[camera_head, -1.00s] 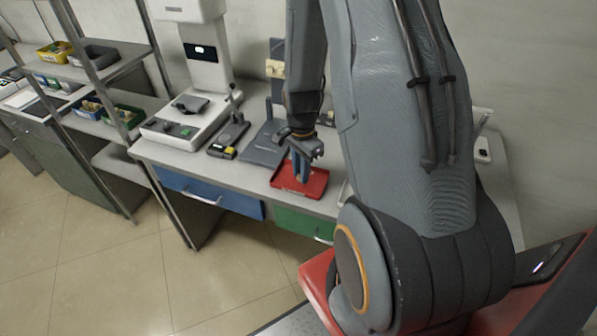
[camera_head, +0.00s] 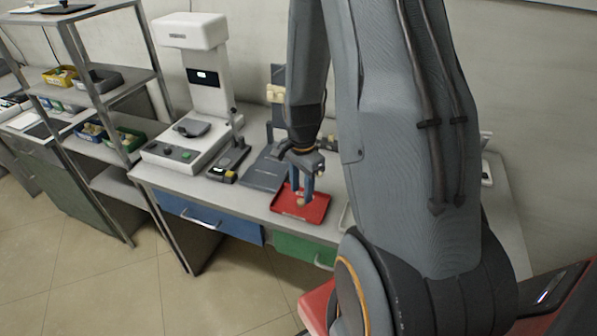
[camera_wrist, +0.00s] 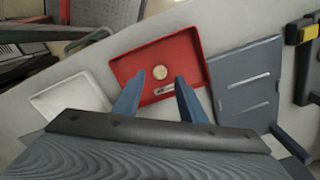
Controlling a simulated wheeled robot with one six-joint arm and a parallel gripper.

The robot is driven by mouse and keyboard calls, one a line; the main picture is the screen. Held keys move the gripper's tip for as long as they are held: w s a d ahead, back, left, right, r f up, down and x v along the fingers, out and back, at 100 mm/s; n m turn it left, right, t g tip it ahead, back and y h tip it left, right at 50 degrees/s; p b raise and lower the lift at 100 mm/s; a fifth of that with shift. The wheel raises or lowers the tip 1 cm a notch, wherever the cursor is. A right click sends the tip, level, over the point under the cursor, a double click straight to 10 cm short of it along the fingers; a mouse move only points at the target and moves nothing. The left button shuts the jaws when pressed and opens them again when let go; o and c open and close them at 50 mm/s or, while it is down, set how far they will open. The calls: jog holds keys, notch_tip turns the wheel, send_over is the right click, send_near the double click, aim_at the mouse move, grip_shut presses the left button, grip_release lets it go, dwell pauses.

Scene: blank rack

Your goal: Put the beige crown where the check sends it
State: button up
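My gripper (camera_wrist: 157,80) is open, with one blue finger on each side of the crown in the wrist view. The fingertips appear above the tray, and I cannot tell how high. No contact with the crown is visible. A white scanner-like machine (camera_head: 207,75) with a small lit display stands at the left of the bench; its text is unreadable.
A grey-blue plate-like fixture (camera_wrist: 238,88) stands right beside the red tray in the wrist view. A white tray (camera_wrist: 70,100) lies on the other side. Shelves with bins (camera_head: 125,138) stand farther left.

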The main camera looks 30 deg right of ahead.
aim_at(301, 200)
notch_tip(301, 200, up, 8)
jog(key=b, duration=0.2)
jog(key=s+a+r+n, duration=0.2)
jog(key=s+a+n, duration=0.1)
jog(key=a+n, duration=0.4)
jog(key=s+a+r+n+t, duration=0.1)
jog(key=s+a+r+n, duration=0.2)
jog(key=a+n, duration=0.4)
jog(key=shift+s+r+n+t, duration=0.15)
jog(key=shift+s+n+t, duration=0.15)
jog(key=shift+s+n, duration=0.7)
jog(key=shift+w+a, duration=0.1)
jog(key=shift+w, duration=0.1)
jog(key=shift+f+b, duration=0.5)
jog(key=shift+f, duration=0.1)
